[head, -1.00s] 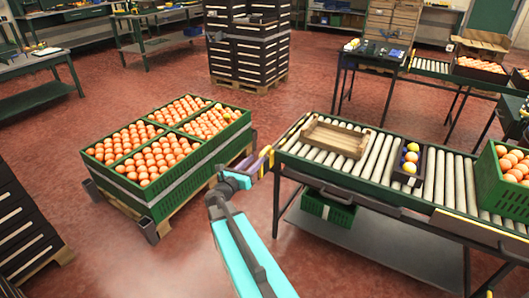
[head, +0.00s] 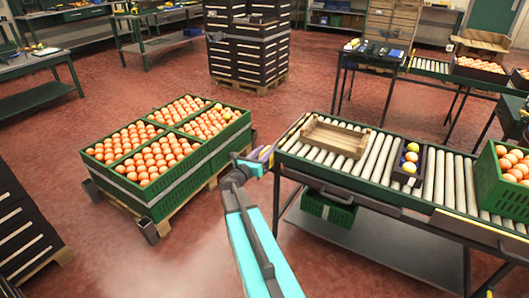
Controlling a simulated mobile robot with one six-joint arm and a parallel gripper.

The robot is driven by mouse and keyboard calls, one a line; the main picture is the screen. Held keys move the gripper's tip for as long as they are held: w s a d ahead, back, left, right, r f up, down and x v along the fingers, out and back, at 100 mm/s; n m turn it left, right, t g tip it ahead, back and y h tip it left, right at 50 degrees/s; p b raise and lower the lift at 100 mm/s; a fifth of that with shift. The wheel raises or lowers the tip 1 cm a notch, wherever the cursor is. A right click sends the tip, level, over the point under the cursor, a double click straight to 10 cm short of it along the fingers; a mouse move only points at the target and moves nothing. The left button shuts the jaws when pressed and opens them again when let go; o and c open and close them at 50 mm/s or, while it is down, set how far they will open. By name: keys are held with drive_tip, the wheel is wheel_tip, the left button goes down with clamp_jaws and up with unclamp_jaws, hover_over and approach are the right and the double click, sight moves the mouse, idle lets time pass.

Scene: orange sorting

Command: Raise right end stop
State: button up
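The roller conveyor (head: 335,177) runs from the centre to the right edge, with a green frame. A narrow yellow strip (head: 291,141) shows at its left end; I cannot tell whether it is the end stop. My turquoise arm reaches up to my gripper (head: 262,154), which is beside the conveyor's near left corner. Purple and yellow parts show at the gripper's tip. They are too small to tell whether the fingers are apart, touch the frame, or hold something. No clear right end stop can be made out.
A wooden tray (head: 334,137), a dark box with several fruits (head: 404,173) and a green crate of oranges (head: 500,190) stand on the rollers. Left of my arm, green crates of oranges (head: 160,197) sit on a pallet. A green crate (head: 329,211) is under the conveyor. Red floor lies around.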

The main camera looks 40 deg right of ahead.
clamp_jaws()
drive_tip(key=shift+r, duration=0.1)
drive_tip(key=shift+r+p, duration=2.05)
drive_tip(key=shift+r, duration=1.6)
unclamp_jaws()
drive_tip(key=shift+r, duration=0.15)
drive_tip(key=shift+a, duration=0.1)
